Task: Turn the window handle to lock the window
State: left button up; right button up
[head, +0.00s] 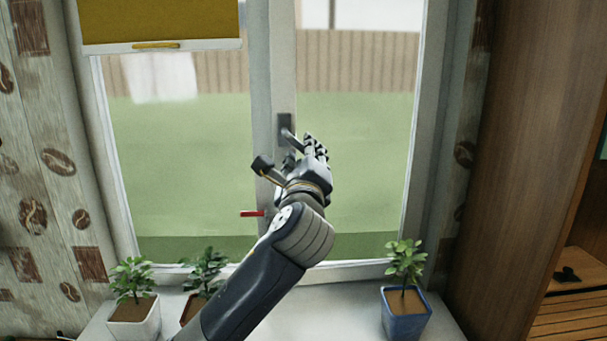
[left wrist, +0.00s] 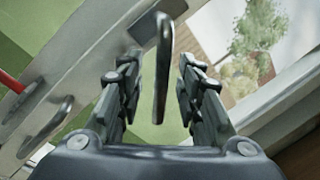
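The window handle (head: 285,125) is a grey lever on a plate, mounted on the middle frame post of the window. In the left wrist view the metal lever (left wrist: 163,65) stands between my two finger groups, with gaps on both sides. My left gripper (head: 303,147) is open at the handle, its fingers around the lever without visibly closing on it. The gripper partly hides the lever in the head view. My right gripper is not in view.
A red piece (head: 252,213) sticks out low on the post. Potted plants stand on the sill: a white pot (head: 134,318) at left, a brown one (head: 190,309) partly behind my arm, a blue pot (head: 406,313) at right. A yellow blind (head: 160,20) hangs upper left.

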pick_arm(q)
jog(key=s+f, duration=0.1)
jog(key=s, duration=0.8)
jog(key=shift+s+a+f, duration=0.25)
jog(key=shift+s+a, duration=0.05)
jog(key=shift+a, duration=0.1)
